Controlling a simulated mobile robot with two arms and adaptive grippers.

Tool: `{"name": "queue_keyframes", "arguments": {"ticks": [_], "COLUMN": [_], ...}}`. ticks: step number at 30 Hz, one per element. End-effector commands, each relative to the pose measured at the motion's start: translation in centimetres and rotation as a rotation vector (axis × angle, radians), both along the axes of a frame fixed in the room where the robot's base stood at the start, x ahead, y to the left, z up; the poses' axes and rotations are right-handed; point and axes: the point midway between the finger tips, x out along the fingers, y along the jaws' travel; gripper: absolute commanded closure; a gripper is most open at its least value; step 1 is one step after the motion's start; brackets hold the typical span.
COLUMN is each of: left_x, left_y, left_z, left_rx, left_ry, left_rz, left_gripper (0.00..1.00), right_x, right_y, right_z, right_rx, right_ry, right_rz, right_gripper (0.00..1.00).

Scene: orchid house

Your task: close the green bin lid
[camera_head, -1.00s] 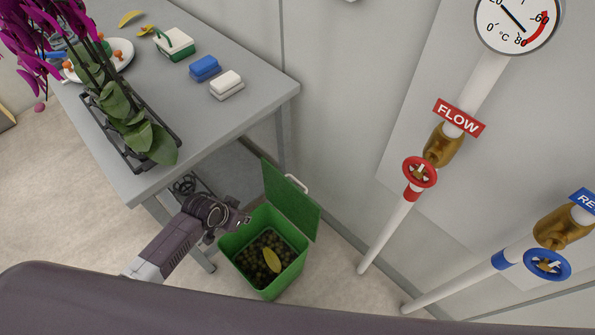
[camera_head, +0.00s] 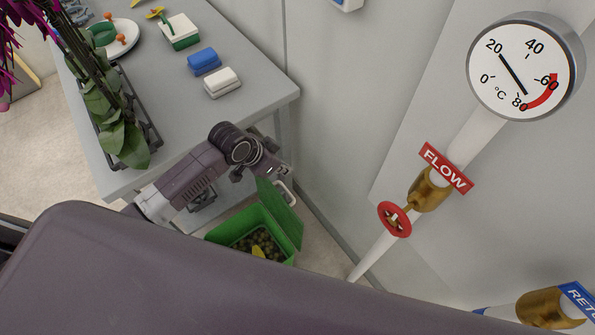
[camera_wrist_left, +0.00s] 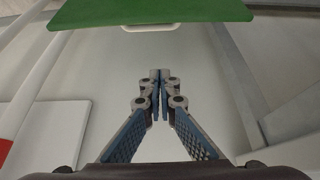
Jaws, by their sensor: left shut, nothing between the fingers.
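The green bin (camera_head: 225,232) stands on the floor beside the table, its lid (camera_head: 281,212) open and tilted up on the side toward the wall. Dark round bits and a yellow leaf (camera_head: 257,251) lie inside the bin. The lid carries a pale handle (camera_head: 287,192) at its upper edge. My left gripper (camera_head: 284,172) is above the lid's upper edge, near the handle; contact cannot be told. In the left wrist view the shut, empty fingers (camera_wrist_left: 160,75) point toward the wall, with the green lid (camera_wrist_left: 150,12) and its handle (camera_wrist_left: 150,28) beyond them. My right gripper is not in view.
A grey table (camera_head: 262,95) stands close on the left with a potted orchid (camera_head: 110,120), a white block (camera_head: 222,82) and a blue block (camera_head: 204,61). A pipe with a red valve wheel (camera_head: 394,219) runs along the wall at right.

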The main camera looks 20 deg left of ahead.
Motion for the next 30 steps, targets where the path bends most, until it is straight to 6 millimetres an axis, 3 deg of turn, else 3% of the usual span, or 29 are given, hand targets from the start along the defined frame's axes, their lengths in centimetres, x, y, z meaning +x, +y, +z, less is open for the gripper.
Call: {"name": "queue_keyframes", "arguments": {"ticks": [11,20,24,30], "left_x": [1.9,3.8,1.8,0.7], "left_y": [-1.6,-3.0,-1.4,-0.5], "left_z": [-4.7,-8.9,-8.9,-9.2], "left_rx": [-0.002,-0.001,0.002,0.001], "left_ry": [0.003,0.002,0.003,-0.001], "left_rz": [0.002,0.001,0.002,0.0], "left_gripper": [1.0,1.0,1.0,1.0], "right_x": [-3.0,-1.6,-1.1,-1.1], "right_y": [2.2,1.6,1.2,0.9], "right_z": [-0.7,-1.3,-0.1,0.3], "right_rx": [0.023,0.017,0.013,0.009], "right_ry": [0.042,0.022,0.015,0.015], "right_rz": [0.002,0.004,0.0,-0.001], "right_gripper": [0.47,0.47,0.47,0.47]}}
